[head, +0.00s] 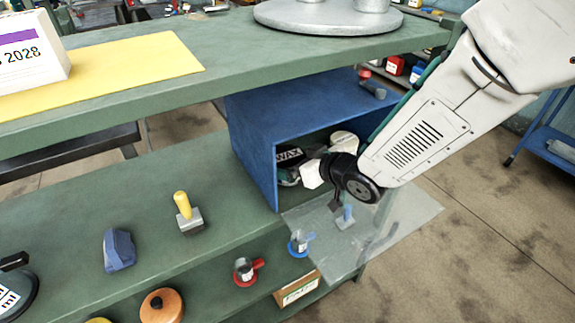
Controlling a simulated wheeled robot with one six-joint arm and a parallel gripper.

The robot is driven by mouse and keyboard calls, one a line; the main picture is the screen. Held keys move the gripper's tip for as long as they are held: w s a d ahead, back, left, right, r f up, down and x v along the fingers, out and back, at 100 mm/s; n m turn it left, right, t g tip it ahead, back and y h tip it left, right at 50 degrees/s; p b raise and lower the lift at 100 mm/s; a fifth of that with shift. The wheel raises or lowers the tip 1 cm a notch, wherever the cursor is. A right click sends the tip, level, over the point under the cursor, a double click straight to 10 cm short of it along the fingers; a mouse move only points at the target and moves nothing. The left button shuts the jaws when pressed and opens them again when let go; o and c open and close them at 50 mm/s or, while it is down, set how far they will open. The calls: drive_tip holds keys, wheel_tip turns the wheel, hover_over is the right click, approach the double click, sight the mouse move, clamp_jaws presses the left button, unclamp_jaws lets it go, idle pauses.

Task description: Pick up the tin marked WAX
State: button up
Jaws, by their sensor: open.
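The tin marked WAX (289,154) is dark with a white-lettered band. It sits inside the blue open-fronted box (255,165), near its left wall. Only part of it shows; the rest is hidden by the box and my gripper. My gripper (326,157) is at the mouth of the box, just right of the tin, with its pale fingers apart. I see nothing held between them. Whether a finger touches the tin, I cannot tell.
A clear panel (405,215) sticks out below the box opening, under my arm. A yellow-handled block (187,215) and a blue lump (118,250) stand on the green shelf (150,190). Small red (245,271) and blue (299,245) containers are lower down. A green upper shelf (225,60) runs above.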

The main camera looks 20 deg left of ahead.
sight(291, 158)
drive_tip(key=x, duration=0.5)
drive_tip(key=shift+w+d, duration=0.15)
drive_tip(key=shift+w, duration=0.1)
drive_tip(key=c, duration=1.2)
drive_tip(key=shift+r, duration=0.1)
drive_tip(key=shift+c, duration=0.2)
